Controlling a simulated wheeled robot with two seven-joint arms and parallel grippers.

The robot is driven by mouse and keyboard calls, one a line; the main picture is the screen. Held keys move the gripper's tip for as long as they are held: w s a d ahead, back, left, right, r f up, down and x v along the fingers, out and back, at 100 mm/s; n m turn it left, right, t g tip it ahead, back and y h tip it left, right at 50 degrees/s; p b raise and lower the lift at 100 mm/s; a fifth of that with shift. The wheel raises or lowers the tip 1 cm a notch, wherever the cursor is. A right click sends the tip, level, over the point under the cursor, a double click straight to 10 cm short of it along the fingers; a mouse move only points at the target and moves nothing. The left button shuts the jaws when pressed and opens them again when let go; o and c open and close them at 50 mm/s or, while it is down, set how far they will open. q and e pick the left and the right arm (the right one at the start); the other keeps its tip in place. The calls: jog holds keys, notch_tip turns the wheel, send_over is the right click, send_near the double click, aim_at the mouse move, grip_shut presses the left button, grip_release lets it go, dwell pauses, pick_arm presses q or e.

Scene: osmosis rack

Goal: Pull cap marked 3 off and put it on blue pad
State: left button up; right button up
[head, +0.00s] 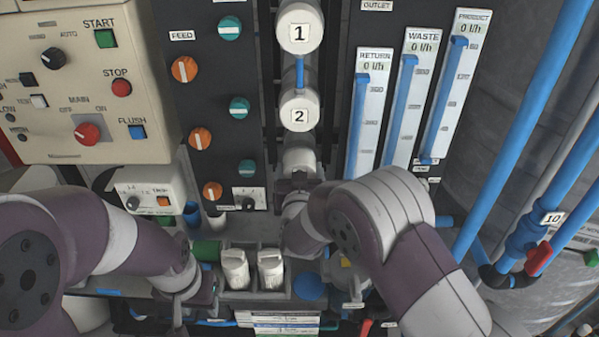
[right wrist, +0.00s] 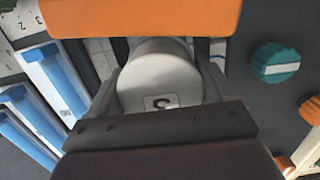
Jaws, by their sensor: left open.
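The cap marked 3 (head: 299,158) is a white round cap, lowest in the column under caps 1 (head: 299,27) and 2 (head: 299,110). In the right wrist view the cap (right wrist: 160,82) shows a partly visible label, and the fingers of my right gripper (right wrist: 160,90) lie against its two sides. In the head view my right gripper (head: 297,184) is at the cap's lower edge. The cap still appears in line with the column. The blue pad (head: 309,286) is a round disc low in the middle, with nothing on it. My left gripper (head: 200,306) is open, low at the left.
Two white bottle-like parts (head: 252,268) stand in a grey holder left of the blue pad. Orange and teal knobs (head: 201,138) line the panel left of the column. Flow gauges (head: 403,105) and blue pipes (head: 525,130) are at the right.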

jog(key=shift+s, duration=0.15)
dwell(0.3)
jog(key=shift+s, duration=2.15)
jog(key=s+p, duration=0.1)
jog(key=s, duration=0.6)
